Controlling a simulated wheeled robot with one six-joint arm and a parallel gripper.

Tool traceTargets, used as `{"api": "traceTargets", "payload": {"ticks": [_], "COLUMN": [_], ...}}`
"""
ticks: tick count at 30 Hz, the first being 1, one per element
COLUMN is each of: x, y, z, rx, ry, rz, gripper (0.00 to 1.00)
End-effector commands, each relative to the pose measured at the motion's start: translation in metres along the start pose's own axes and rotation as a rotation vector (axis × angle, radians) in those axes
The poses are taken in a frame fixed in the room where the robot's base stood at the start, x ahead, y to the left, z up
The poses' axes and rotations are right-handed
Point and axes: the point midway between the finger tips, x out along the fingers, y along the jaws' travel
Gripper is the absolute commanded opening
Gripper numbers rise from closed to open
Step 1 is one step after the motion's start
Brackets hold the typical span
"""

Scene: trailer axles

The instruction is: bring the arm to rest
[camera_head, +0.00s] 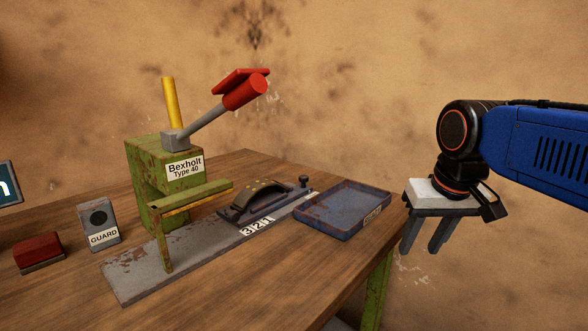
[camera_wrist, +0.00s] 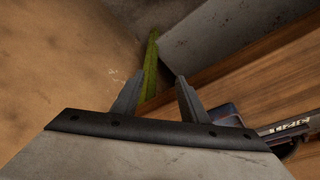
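My arm comes in from the right in the head view, with its blue link level and its wrist bent down. My gripper (camera_head: 426,236) hangs past the right end of the wooden table (camera_head: 330,264), to the right of the blue tray. Its two fingers point down and stand apart with nothing between them. In the wrist view my gripper (camera_wrist: 153,82) also shows two separated fingers, with the floor, a green table leg (camera_wrist: 150,72) and the table's edge beyond them.
On the table stand a green press (camera_head: 150,170) with a red-ended lever (camera_head: 245,90), a grey base plate (camera_head: 135,272) with a curved dark part (camera_head: 258,200), a blue tray (camera_head: 345,210), a GUARD box (camera_head: 99,222) and a red block (camera_head: 38,250). Open space surrounds my gripper.

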Motion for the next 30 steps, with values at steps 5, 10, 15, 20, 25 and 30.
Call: {"api": "traceTargets", "payload": {"ticks": [5,10,15,20,25,30], "x": [0.035,0.070,0.095,0.103,0.103,0.103], "y": [0.019,0.031,0.037,0.039,0.039,0.039], "z": [0.061,0.112,0.143,0.152,0.152,0.152], "rx": [0.006,0.008,0.008,0.007,0.007,0.007], "ry": [0.044,0.082,0.106,0.115,0.115,0.115], "rz": [0.011,0.022,0.030,0.034,0.034,0.033], "gripper": [0.40,0.40,0.40,0.40,0.40,0.40]}}
